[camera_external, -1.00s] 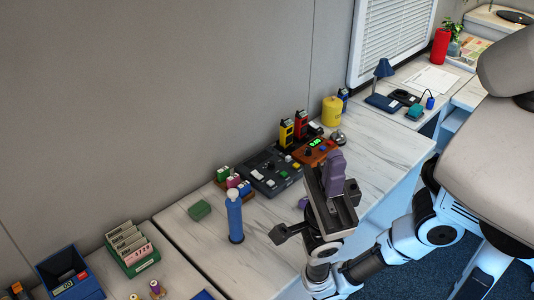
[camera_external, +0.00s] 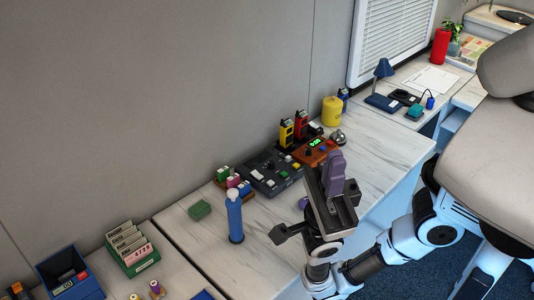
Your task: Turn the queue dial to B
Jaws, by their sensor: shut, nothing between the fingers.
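An orange-brown box with a green lit display (camera_external: 315,143) and a small dark knob sits on the white counter in the external view. The knob looks like a dial, but it is too small to read any letters or its setting. My gripper (camera_external: 335,172) is in front of and above the counter, nearer the camera than the box and apart from it. Its fingers are shut and seem empty. My gripper and wrist hide part of the counter behind them.
A dark control panel (camera_external: 268,172) with several buttons lies left of the box. Yellow (camera_external: 286,132) and red (camera_external: 301,124) handsets stand behind. A blue bottle (camera_external: 235,218) stands at the left, a silver bell (camera_external: 338,136) at the right.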

